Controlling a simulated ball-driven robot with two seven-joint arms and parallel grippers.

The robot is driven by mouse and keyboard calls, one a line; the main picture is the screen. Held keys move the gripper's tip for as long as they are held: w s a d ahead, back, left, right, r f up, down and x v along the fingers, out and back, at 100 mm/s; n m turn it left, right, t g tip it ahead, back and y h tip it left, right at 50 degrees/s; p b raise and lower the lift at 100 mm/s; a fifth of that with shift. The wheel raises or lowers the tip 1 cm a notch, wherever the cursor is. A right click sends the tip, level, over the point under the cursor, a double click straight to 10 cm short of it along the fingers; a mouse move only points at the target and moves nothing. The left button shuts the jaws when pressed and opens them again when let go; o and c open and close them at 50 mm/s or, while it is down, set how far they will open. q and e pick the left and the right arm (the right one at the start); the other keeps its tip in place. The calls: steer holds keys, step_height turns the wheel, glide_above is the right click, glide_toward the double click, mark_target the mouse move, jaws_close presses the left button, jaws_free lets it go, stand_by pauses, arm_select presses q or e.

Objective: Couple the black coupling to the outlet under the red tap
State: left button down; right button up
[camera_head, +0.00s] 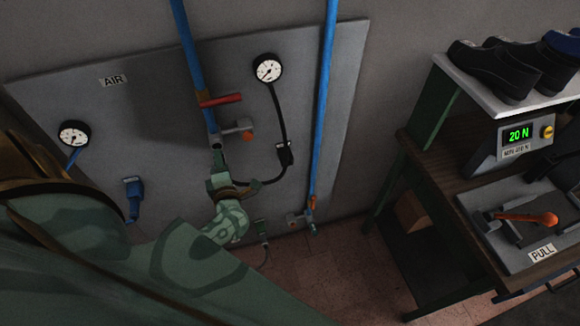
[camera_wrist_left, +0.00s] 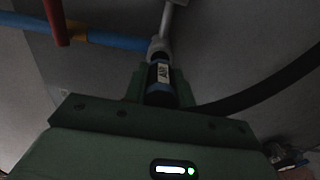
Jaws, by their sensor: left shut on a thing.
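The red tap (camera_head: 220,99) sits on the left blue pipe on the wall panel, and its red handle (camera_wrist_left: 56,22) shows in the left wrist view. The outlet (camera_head: 214,140) is below the tap. My left gripper (camera_head: 218,170) is directly under the outlet, shut on the black coupling (camera_wrist_left: 158,82), which has a pale label. The fingers hide most of the coupling in the head view. In the wrist view the coupling's end lines up with the grey outlet fitting (camera_wrist_left: 158,46); I cannot tell whether it is fully seated. My right gripper is not in view.
A black hose (camera_head: 280,115) runs from a gauge (camera_head: 268,68) through a clip (camera_head: 284,153) to my gripper. A blue coupling (camera_head: 132,187) hangs left. A second blue pipe (camera_head: 325,95) with an orange-handled tap (camera_head: 312,203) stands right. A bench (camera_head: 450,180) is further right.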

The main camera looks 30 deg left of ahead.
arm_select(q)
steer(key=shift+b+x, duration=0.3)
steer(key=shift+x, duration=1.2)
steer(key=c, duration=1.2)
jaws_free()
steer(key=shift+o, duration=0.7)
